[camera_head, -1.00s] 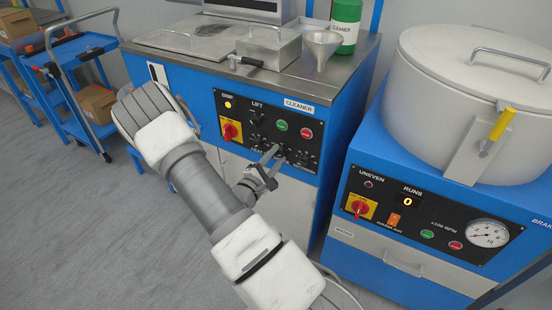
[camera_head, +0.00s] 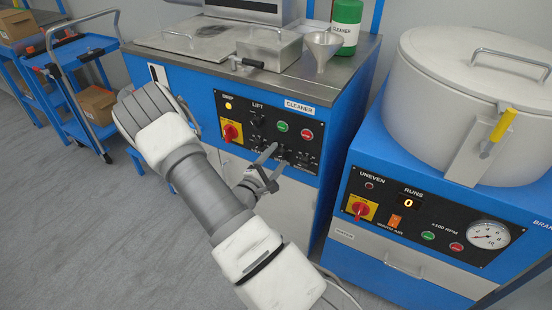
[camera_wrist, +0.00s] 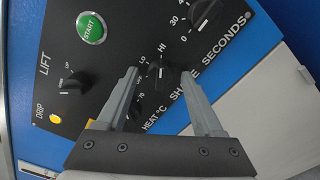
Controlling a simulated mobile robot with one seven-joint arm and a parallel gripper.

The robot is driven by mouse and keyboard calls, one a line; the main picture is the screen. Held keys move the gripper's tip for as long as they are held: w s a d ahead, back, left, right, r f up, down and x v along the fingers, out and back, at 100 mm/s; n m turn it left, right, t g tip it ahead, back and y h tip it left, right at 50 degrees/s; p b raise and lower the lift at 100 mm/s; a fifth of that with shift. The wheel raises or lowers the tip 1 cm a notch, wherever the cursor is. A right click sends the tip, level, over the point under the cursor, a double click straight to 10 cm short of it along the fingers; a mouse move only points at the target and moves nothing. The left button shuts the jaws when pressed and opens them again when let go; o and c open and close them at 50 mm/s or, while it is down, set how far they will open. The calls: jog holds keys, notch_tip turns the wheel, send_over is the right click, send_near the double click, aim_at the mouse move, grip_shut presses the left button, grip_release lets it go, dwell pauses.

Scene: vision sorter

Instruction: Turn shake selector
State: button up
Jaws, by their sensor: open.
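The shake selector (camera_wrist: 158,74) is a small black knob marked LO and HI on the black cleaner panel (camera_head: 232,107). In the wrist view it lies between the tips of my gripper (camera_wrist: 159,76), one finger on each side. Whether the fingers touch it is unclear. In the head view my gripper (camera_head: 278,154) is at the lower part of the panel, its jaws open and empty. The selector is hard to make out there behind the fingers. Its exact pointer direction is unclear.
Nearby are the seconds knob (camera_wrist: 205,14), the partly hidden heat knob (camera_wrist: 137,111), the lift knob (camera_wrist: 74,82) and the green start button (camera_wrist: 90,27). A red stop button (camera_head: 306,134) is also on the panel. A drum machine (camera_head: 457,95) stands at the right.

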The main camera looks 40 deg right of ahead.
jog(key=p+v, duration=0.2)
jog(key=v, duration=1.5)
jog(key=shift+a+p, duration=0.2)
jog(key=shift+p, duration=0.15)
